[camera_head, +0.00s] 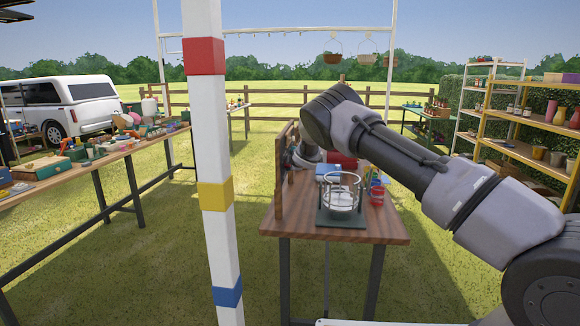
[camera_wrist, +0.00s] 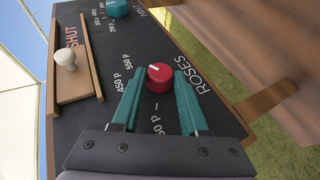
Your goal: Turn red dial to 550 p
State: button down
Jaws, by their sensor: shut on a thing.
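The red dial (camera_wrist: 160,79) sits on a black board (camera_wrist: 85,128) in the wrist view, beside the label "ROSES". My gripper (camera_wrist: 160,71) has its two teal fingers on either side of the dial, shut on it. The dial's short white mark points up and left in the picture, roughly towards the "550 p" label (camera_wrist: 128,62). The "450 p" label (camera_wrist: 120,82) is just below that one. A third price label below the dial is partly covered by my gripper. In the head view the board (camera_head: 281,178) is seen nearly edge-on, and the dial cannot be made out.
A teal dial (camera_wrist: 118,8) is at the top of the board. A wooden panel with a white knob (camera_wrist: 65,60) is at its left, marked "SHUT".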

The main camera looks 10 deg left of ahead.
jog(key=shift+r+g, duration=0.1)
jog(key=shift+g, duration=0.2)
dwell(0.4)
jog(key=shift+c, duration=2.2)
grip_release()
jog(key=v, duration=1)
jog(key=shift+s+d+r, duration=0.15)
jog(key=shift+s, duration=0.1)
